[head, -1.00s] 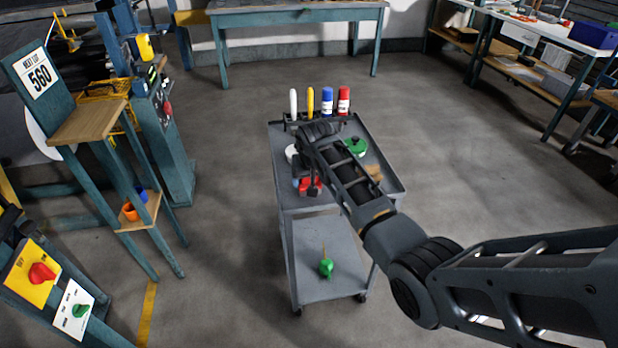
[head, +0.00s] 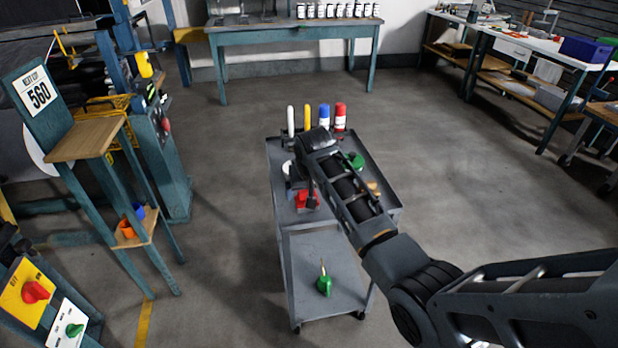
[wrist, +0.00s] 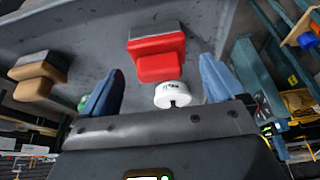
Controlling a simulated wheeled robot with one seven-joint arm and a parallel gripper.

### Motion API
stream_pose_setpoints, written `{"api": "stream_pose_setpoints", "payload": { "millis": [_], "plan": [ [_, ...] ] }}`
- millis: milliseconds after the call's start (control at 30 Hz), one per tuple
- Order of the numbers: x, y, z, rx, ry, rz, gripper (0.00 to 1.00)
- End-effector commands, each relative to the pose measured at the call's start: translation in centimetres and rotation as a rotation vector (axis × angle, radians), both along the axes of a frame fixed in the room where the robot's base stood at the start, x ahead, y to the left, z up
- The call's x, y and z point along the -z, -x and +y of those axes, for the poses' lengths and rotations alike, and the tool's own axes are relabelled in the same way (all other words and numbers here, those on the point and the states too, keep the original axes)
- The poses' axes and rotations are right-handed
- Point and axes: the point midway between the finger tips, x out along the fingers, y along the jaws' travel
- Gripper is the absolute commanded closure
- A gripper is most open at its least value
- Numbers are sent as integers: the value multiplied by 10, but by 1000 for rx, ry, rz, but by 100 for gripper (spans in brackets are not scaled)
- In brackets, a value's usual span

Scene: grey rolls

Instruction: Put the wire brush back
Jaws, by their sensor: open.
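My gripper (wrist: 161,65) is open and empty in the wrist view, its two blue fingers spread apart. A red block-shaped piece with a grey face (wrist: 158,54) lies beyond the fingertips, between their lines. A tan piece with a grey face (wrist: 40,75) lies to the left, outside the fingers. Both look brush-like; I cannot tell for sure which is the wire brush. In the head view the red piece (head: 307,201) and the tan piece (head: 374,188) are on the grey cart's top (head: 385,205). My arm partly hides the cart top and the gripper.
A white round piece (wrist: 171,95) is close to the red piece, between the fingers. Upright markers (head: 323,117) stand at the cart's far edge. A teal stand (head: 90,140) is left; floor is clear right.

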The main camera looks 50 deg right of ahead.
Motion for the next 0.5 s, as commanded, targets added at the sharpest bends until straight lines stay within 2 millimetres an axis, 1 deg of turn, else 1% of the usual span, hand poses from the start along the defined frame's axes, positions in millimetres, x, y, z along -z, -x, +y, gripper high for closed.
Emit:
{"api": "stream_pose_setpoints", "payload": {
  "millis": [33, 100, 300, 400, 500],
  "plan": [
    [-11, 3, 3, -2, 1, -4, 5],
    [-25, 8, 6, -2, 0, -3, 5],
    [-60, 20, 14, 0, 1, -3, 5],
    [-72, 24, 17, -1, 1, -1, 5],
    [-79, 27, 18, -1, 1, -1, 5]
  ]
}}
